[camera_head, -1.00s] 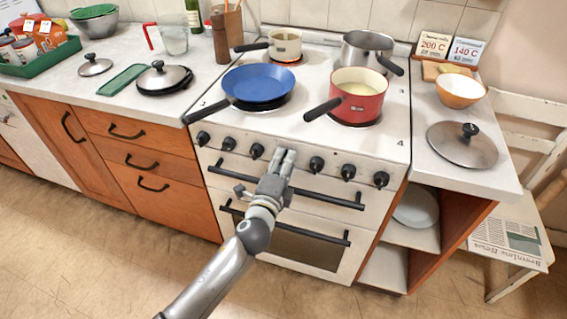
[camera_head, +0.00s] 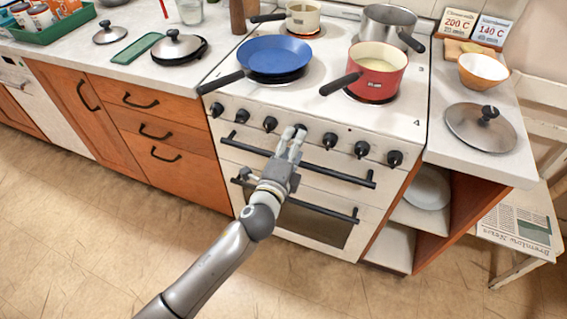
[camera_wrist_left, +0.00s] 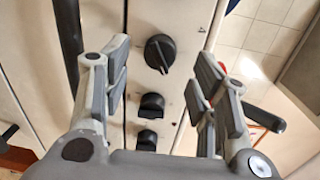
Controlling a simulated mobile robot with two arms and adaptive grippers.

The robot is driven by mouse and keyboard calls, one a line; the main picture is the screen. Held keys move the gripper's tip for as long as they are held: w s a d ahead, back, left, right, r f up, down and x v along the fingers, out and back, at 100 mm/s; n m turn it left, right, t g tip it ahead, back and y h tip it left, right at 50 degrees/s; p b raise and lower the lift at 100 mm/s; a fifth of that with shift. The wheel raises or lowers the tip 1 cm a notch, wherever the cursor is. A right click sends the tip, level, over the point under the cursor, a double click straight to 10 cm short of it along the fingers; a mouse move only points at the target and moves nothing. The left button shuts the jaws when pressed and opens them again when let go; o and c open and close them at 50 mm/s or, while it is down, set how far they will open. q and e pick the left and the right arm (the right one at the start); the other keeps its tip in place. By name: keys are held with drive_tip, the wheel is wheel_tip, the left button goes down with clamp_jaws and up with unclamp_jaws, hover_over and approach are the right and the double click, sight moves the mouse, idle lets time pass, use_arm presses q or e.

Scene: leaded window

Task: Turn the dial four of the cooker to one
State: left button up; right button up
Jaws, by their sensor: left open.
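The white cooker (camera_head: 330,115) has a row of several black dials along its front. My left gripper (camera_head: 294,133) is at the middle of this row, open, with its fingertips near a partly hidden dial (camera_head: 300,127). In the left wrist view a black dial (camera_wrist_left: 160,53) lies between the two open fingers of my left gripper (camera_wrist_left: 162,68), apparently untouched, its grip bar slanted. Two more dials (camera_wrist_left: 151,104) show below it. I cannot read which dial is four or the dial markings. My right gripper is not in view.
A blue pan (camera_head: 275,55) and a red saucepan (camera_head: 378,75) stand on the hob, their handles reaching over the front edge area above the dials. Black oven handles (camera_head: 300,165) run below the dials. Floor in front is clear.

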use_arm(q)
drive_tip(key=v, duration=0.8)
drive_tip(key=shift+s, duration=0.25)
drive_tip(key=shift+a+r, duration=0.1)
drive_tip(key=s+a+f+n+g+y+p, duration=0.1)
drive_tip(key=a+f+n+g, duration=0.15)
drive_tip(key=f, duration=0.75)
drive_tip(key=s+a+f+n+g+y, duration=0.1)
drive_tip(key=a+f+n+g, duration=0.15)
drive_tip(key=f, duration=0.75)
drive_tip(key=s+a+f+n+g+y+p, duration=0.1)
drive_tip(key=s+a+f+n+g, duration=0.2)
drive_tip(key=f, duration=0.5)
drive_tip(key=s+a+f+n+g+y, duration=0.1)
drive_tip(key=s+a+f, duration=0.3)
drive_tip(key=s+f, duration=0.3)
drive_tip(key=s+a+f+n+g, duration=0.2)
drive_tip(key=s+f, duration=0.3)
drive_tip(key=s, duration=0.5)
drive_tip(key=s+a+f+n+g+p, duration=0.1)
drive_tip(key=s+f+n, duration=0.4)
drive_tip(key=s, duration=0.5)
drive_tip(key=s+a+f+n+g, duration=0.3)
drive_tip(key=s+a+f, duration=0.2)
drive_tip(key=s, duration=0.5)
drive_tip(key=shift+f+n+g+y, duration=0.3)
drive_tip(key=shift+f+g+y, duration=0.1)
drive_tip(key=shift+f, duration=0.3)
